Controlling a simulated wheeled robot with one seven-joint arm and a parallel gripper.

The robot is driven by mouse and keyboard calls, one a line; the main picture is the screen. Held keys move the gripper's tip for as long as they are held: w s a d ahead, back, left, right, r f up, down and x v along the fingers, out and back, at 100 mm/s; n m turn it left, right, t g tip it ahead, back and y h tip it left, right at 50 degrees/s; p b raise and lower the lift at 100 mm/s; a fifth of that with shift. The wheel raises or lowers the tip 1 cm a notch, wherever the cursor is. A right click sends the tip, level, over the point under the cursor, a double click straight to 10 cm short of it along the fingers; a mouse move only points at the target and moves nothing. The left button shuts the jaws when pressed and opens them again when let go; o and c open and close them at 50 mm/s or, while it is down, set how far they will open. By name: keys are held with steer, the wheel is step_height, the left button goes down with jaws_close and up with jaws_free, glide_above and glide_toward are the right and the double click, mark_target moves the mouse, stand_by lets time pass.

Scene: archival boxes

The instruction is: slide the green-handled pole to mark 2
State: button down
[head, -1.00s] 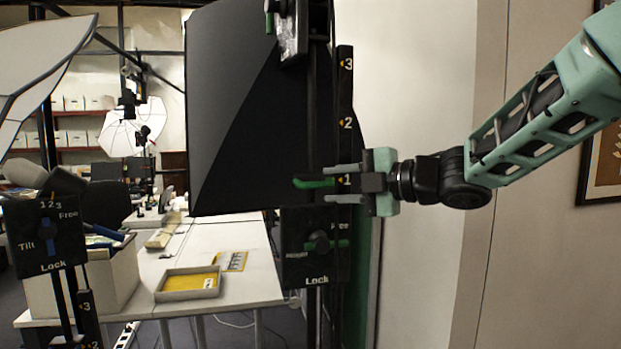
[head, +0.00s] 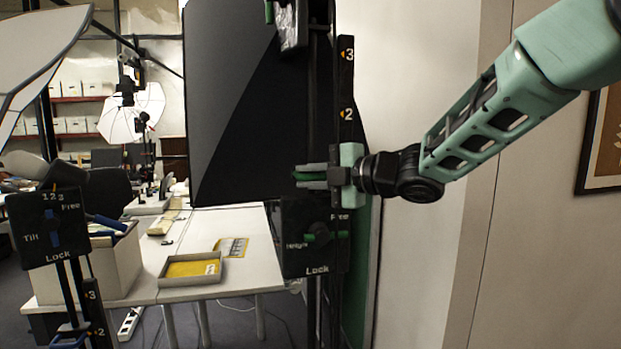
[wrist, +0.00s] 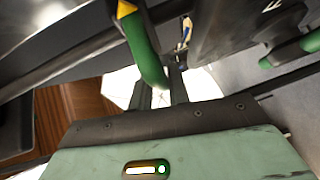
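The green handle (head: 303,176) of the pole sticks out to the left on the dark upright with the numbered scale. My gripper (head: 311,177) is at the handle, its fingers close above and below it, shut on it. In the wrist view the green handle (wrist: 146,52) runs down between the two dark fingers (wrist: 160,92). Mark 2 (head: 347,114) is above the gripper and mark 3 (head: 348,55) is higher. Mark 1 is hidden behind my gripper. Below is a black panel (head: 296,262) reading Height, Free and Lock, with a green knob (head: 319,237).
A second stand at left has a Tilt panel (head: 48,228) with a blue knob. A large black softbox (head: 232,110) hangs left of the upright. White tables (head: 256,262) carry a grey tray (head: 190,280). A pale wall is close on the right.

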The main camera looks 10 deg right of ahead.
step_height(320, 180, up, 12)
steer(key=p, duration=0.6)
steer(key=shift+p, duration=0.35)
steer(key=shift+f, duration=0.15)
steer(key=c, duration=1.4)
jaws_free()
steer(key=shift+c, duration=0.2)
steer(key=shift+s+d, duration=0.1)
steer(key=b+v, duration=0.5)
steer(key=v, duration=1.2)
steer(key=shift+b, duration=0.4)
steer(key=shift+d, duration=0.15)
